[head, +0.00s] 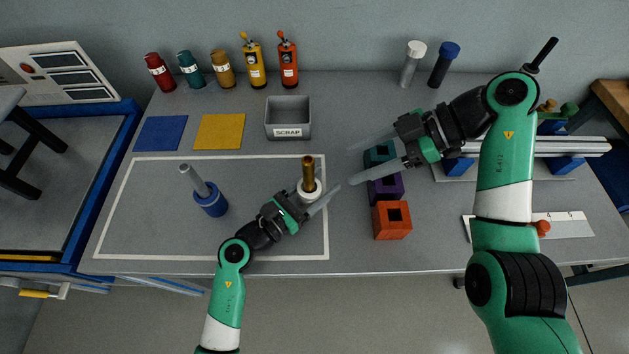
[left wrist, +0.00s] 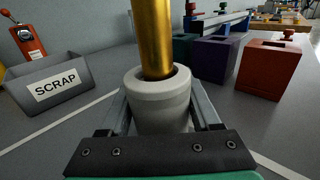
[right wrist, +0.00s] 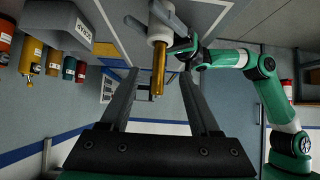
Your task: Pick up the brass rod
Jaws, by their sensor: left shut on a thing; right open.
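The brass rod (head: 308,170) stands upright in a white round holder (head: 310,194) near the right side of the white-outlined area. The rod (left wrist: 155,40) also rises from the holder (left wrist: 158,98) in the left wrist view. My left gripper (head: 312,203) is shut on the white holder, one finger on each side. Whether the holder touches the table is unclear. My right gripper (head: 354,165) is open and empty, to the right of the rod with its fingers pointing toward it. In the right wrist view the rod (right wrist: 158,70) appears between its fingers, beyond the tips.
Teal (head: 379,152), purple (head: 388,188) and orange (head: 392,221) blocks stand under and beside the right gripper. A SCRAP bin (head: 288,112) is behind. The outlined area's middle is clear.

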